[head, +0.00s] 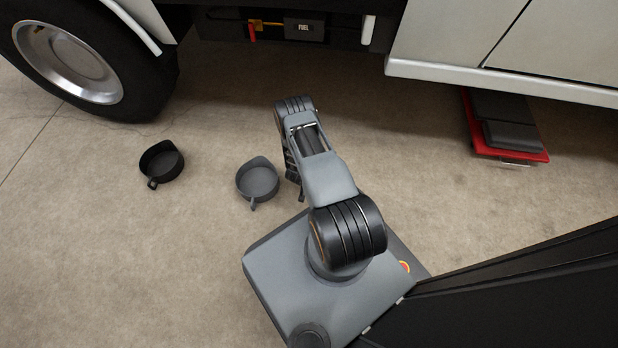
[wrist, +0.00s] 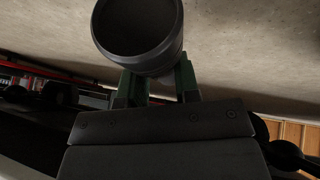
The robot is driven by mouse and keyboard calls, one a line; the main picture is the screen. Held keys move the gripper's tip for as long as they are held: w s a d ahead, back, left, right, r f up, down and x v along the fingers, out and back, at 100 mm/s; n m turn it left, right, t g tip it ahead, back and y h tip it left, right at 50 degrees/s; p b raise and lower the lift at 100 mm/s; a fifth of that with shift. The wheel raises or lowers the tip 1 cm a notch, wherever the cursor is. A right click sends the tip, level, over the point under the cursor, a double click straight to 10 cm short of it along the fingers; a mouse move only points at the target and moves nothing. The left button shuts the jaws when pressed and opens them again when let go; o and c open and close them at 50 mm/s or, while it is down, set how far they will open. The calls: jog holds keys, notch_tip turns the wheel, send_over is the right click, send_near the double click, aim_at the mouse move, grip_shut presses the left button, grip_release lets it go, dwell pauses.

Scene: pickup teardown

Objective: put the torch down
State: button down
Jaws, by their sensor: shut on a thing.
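The torch (wrist: 140,62) shows in the wrist view as a dark grey cylinder with a wide, hollow-looking round end at the top. My gripper (wrist: 158,84) has green fingers on either side of it and is shut on it. The torch's other end is hidden behind the fingers and the gripper body. In the head view my arm hides the gripper, and I cannot make out the torch there.
A grey pan (head: 257,182) and a black pan (head: 161,164) lie on the concrete floor left of my arm. A vehicle with a wheel (head: 70,62) and white side panels (head: 560,45) stands ahead. A red creeper with dark pads (head: 507,120) lies beneath it. Floor between is clear.

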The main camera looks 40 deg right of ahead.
jog(key=shift+w+d+f, duration=0.1)
jog(key=shift+w+f, duration=0.05)
jog(key=shift+f, duration=0.1)
jog(key=f+b, duration=0.3)
jog(key=f, duration=0.1)
jog(key=shift+w+d, duration=0.15)
jog(key=shift+w, duration=0.2)
jog(key=shift+d+r, duration=0.1)
jog(key=shift+r, duration=0.05)
jog(key=c, duration=0.8)
grip_release()
jog(key=shift+c, duration=0.2)
